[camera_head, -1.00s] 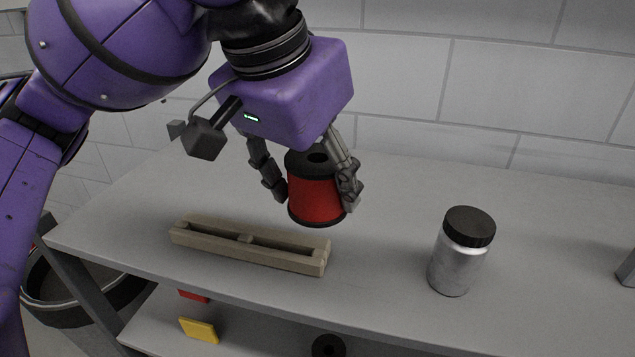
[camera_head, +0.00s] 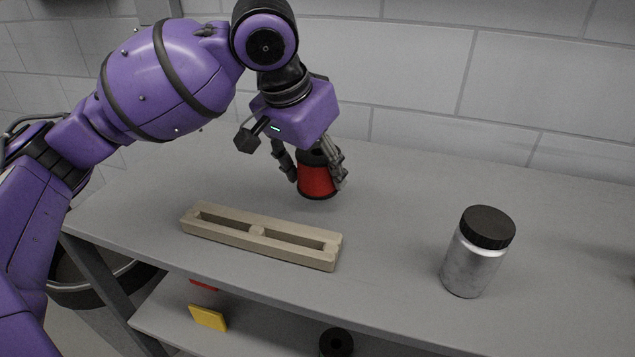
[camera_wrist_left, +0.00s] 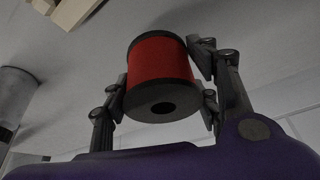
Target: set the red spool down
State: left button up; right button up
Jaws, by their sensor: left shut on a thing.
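The red spool (camera_head: 317,181) has black flanges and is upright between the fingers of my left gripper (camera_head: 309,172). The gripper is shut on it from both sides. In the left wrist view the red spool (camera_wrist_left: 160,72) sits between the fingertips (camera_wrist_left: 163,82), with its dark flange and centre hole facing the camera. The spool is at or close above the grey table top (camera_head: 400,205), behind the wooden rack; I cannot tell whether it touches. My right gripper is not in view.
A beige wooden rack (camera_head: 222,231) with slots lies in front of the spool. A silver jar (camera_head: 471,268) with a black lid stands to the right. A lower shelf holds a yellow block (camera_head: 208,318) and a dark spool (camera_head: 336,342). Table room is free between rack and jar.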

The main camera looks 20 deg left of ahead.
pick_arm(q)
jog(key=shift+w+f, duration=0.15)
jog(key=shift+w, duration=0.05)
jog(key=shift+w+a+f, duration=0.1)
jog(key=shift+w+f, duration=0.05)
jog(key=shift+f, duration=0.8)
jog(key=shift+w+a+f, duration=0.1)
jog(key=shift+f, duration=0.8)
jog(key=shift+f, duration=0.2)
jog(key=o, duration=1.3)
jog(key=shift+c, duration=0.2)
jog(key=shift+r, duration=0.1)
jog(key=shift+r, duration=0.25)
jog(key=v, duration=1.1)
jog(key=shift+s+r, duration=0.3)
